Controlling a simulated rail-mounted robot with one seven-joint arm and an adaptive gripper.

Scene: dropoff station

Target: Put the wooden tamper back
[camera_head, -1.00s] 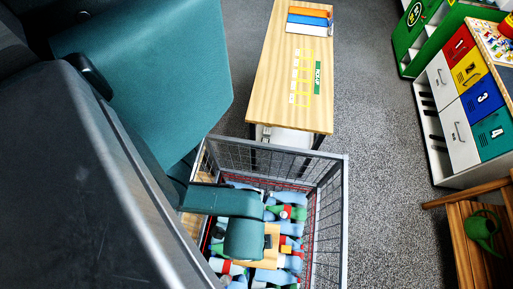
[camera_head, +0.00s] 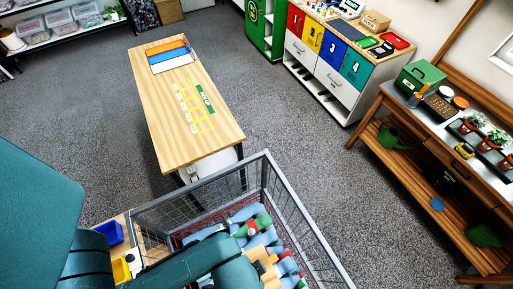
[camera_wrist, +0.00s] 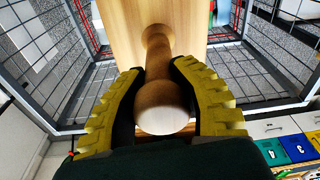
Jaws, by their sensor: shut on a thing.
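The wooden tamper is between the yellow ridged fingers of my gripper (camera_wrist: 166,112) in the wrist view. Its rounded wooden handle (camera_wrist: 163,72) runs from the jaws to a broad flat wooden block (camera_wrist: 193,22). My gripper is shut on the handle, near its round end. In the head view my arm reaches over the wire cage (camera_head: 268,165). Part of the tamper's pale wood (camera_head: 264,258) shows beside my arm, above the bottles; most of it and the fingers are hidden there. I cannot tell whether the block touches the bottles.
The cage holds several blue and green bottles (camera_head: 250,226). A wooden table (camera_head: 160,110) stands beyond it. A potting bench (camera_head: 400,105) with plants is at the right, and a cabinet with numbered colored drawers (camera_head: 328,48) is behind. Grey floor between them is clear.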

